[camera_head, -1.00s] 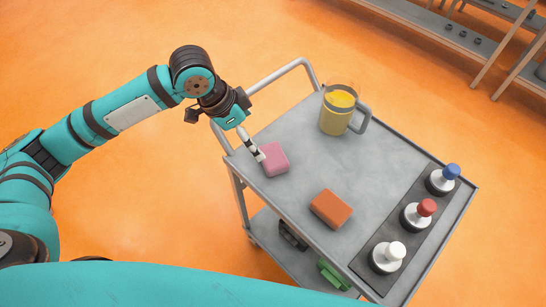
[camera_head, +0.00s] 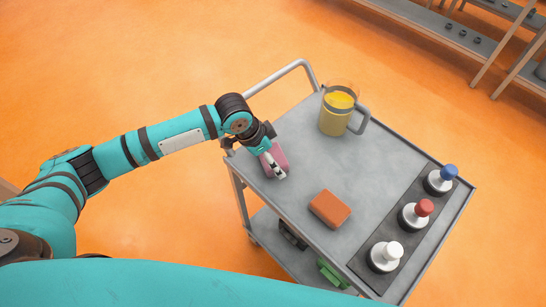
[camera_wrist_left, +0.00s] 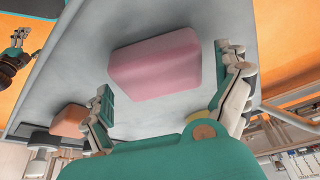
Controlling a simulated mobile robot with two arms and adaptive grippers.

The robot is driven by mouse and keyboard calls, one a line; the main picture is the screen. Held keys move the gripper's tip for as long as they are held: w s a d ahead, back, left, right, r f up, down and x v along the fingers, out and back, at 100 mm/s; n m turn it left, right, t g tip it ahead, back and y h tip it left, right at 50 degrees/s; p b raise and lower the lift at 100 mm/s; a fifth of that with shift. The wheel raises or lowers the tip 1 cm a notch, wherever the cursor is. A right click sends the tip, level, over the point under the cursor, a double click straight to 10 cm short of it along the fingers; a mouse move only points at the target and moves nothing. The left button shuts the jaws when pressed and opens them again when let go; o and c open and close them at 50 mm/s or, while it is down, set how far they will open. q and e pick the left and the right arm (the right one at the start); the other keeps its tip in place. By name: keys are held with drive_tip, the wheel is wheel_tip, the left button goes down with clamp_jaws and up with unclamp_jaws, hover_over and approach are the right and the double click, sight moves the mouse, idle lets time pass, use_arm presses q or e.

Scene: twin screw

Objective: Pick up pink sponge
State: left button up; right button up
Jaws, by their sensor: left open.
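The pink sponge (camera_head: 280,157) lies on the grey top of the cart (camera_head: 300,155), near its left end. In the left wrist view the sponge (camera_wrist_left: 155,67) is a pink block ahead of my open fingers. My left gripper (camera_head: 277,172) is over the sponge and partly hides it in the head view. In the left wrist view my left gripper (camera_wrist_left: 165,82) has its two fingers spread wide, one toward each side of the sponge. I cannot tell whether a finger touches it.
An orange sponge (camera_head: 329,208) lies to the right of the pink one. A pitcher with yellow contents (camera_head: 337,112) stands at the back. A dark strip with blue-, red- and white-topped items (camera_head: 412,215) lies along the right. A handle rail (camera_head: 283,73) rises at the cart's left end.

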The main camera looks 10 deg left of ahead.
sight(277, 156)
use_arm(q)
drive_tip(key=c, duration=0.9)
drive_tip(key=shift+r, duration=0.15)
drive_tip(key=shift+r, duration=0.25)
drive_tip(key=r, duration=0.2)
drive_tip(key=shift+s+r+b, duration=0.25)
drive_tip(key=shift+r+b, duration=0.15)
drive_tip(key=s+d, duration=0.1)
drive_tip(key=s, duration=0.4)
drive_tip(key=s+d+r+b, duration=0.1)
drive_tip(key=s, duration=0.4)
drive_tip(key=s+d, duration=0.1)
drive_tip(key=s, duration=0.4)
drive_tip(key=shift+s+d+r, duration=0.1)
drive_tip(key=shift+r, duration=0.15)
